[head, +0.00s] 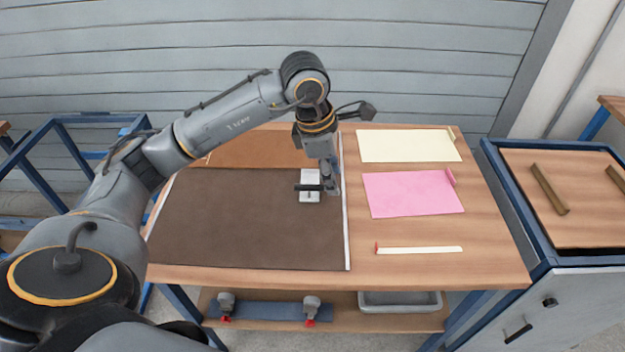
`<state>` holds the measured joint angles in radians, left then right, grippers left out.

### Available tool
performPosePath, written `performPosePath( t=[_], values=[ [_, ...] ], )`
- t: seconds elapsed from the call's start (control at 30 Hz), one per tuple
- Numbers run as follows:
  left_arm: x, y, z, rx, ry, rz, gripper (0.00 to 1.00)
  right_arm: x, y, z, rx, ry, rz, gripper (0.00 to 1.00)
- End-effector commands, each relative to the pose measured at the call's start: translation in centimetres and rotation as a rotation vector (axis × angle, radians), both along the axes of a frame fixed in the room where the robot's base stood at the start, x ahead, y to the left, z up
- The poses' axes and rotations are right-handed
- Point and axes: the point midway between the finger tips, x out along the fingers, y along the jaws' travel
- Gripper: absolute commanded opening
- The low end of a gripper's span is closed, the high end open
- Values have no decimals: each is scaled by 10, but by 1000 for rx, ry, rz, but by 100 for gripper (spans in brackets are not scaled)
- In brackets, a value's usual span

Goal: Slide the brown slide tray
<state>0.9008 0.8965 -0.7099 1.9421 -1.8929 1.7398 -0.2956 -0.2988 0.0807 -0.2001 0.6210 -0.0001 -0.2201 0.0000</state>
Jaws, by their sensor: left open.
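The brown slide tray (250,225) looks like a flat dark brown panel on the left part of the wooden table. A white plate with a black bar handle (308,187) sits near its right edge. My left gripper (331,188) points down at the right end of this handle, and its jaws are open. I cannot tell whether the fingers touch the bar or stand around it. My right gripper is out of view.
A white strip (346,230) runs along the tray's right side. A cream sheet (405,146), a pink sheet (412,194) and a thin cream stick (420,250) lie on the table (485,255) to the right. An orange-brown area (255,150) lies behind the tray.

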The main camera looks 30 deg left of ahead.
Motion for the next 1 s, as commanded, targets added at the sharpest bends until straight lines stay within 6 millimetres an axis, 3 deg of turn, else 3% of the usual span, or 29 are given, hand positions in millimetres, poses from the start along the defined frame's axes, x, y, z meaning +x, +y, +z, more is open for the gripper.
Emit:
performPosePath(
  t=[0.03, 0.1, 0.23, 0.37, 0.8, 1.0],
  values=[
    [2, 24, 7, 83, 1, 30, 41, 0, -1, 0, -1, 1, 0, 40],
    [2, 48, 14, 165, 12, 63, 41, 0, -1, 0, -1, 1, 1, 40],
    [0, 69, 17, 237, 26, 93, 41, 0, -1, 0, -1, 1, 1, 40],
    [1, 72, 4, 245, 32, 96, 41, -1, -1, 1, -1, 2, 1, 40],
    [15, 79, -83, 241, 33, 95, 41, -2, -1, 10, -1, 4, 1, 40],
    [20, 81, -108, 240, 28, 92, 41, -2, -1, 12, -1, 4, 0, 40]
  ],
)
